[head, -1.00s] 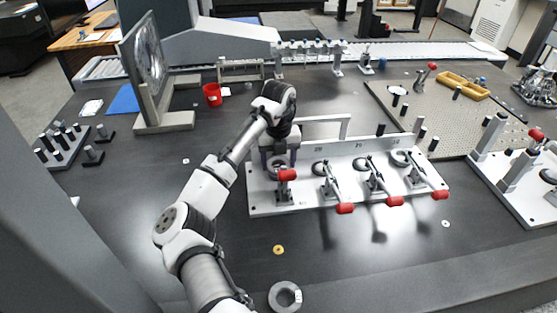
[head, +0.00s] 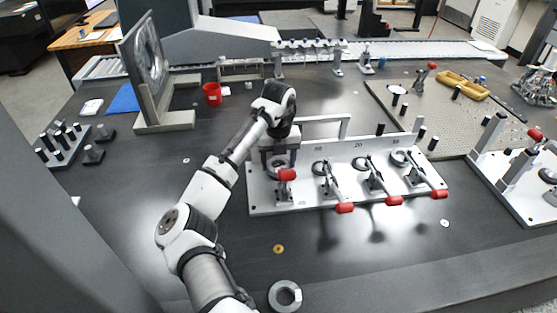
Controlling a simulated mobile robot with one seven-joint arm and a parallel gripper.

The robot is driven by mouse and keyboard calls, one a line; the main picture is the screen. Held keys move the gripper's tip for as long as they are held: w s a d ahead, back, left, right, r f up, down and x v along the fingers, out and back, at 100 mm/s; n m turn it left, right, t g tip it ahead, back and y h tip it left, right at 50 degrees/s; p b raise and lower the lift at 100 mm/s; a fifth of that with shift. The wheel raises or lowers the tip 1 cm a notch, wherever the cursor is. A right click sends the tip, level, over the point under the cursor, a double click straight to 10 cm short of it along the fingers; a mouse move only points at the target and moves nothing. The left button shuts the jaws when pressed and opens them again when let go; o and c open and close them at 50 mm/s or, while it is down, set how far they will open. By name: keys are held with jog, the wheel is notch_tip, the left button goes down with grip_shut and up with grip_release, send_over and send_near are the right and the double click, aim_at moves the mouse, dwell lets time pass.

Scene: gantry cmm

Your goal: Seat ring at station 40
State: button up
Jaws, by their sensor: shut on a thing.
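A white fixture plate (head: 330,198) carries a row of stations with red-handled toggle clamps. My gripper (head: 279,163) points down at the leftmost station, shut on a dark grey ring (head: 277,173), partly hidden by the fingers and clamp. The ring is at or just above the plate; I cannot tell whether it is seated. The leftmost clamp's red handle (head: 287,175) stands up just in front of the ring. The other three stations hold dark rings, with handles angled toward the front. The printed station numbers are too small to read surely.
A loose grey ring (head: 285,296) lies at the table's front, with a small brass washer (head: 279,249) behind it. A white raised bar (head: 325,122) stands behind the plate. A red cup (head: 212,94) is behind left. A perforated board (head: 440,120) lies right.

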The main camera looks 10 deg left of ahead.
jog(key=shift+f, duration=0.5)
jog(key=o, duration=1.4)
jog(key=shift+c, duration=0.2)
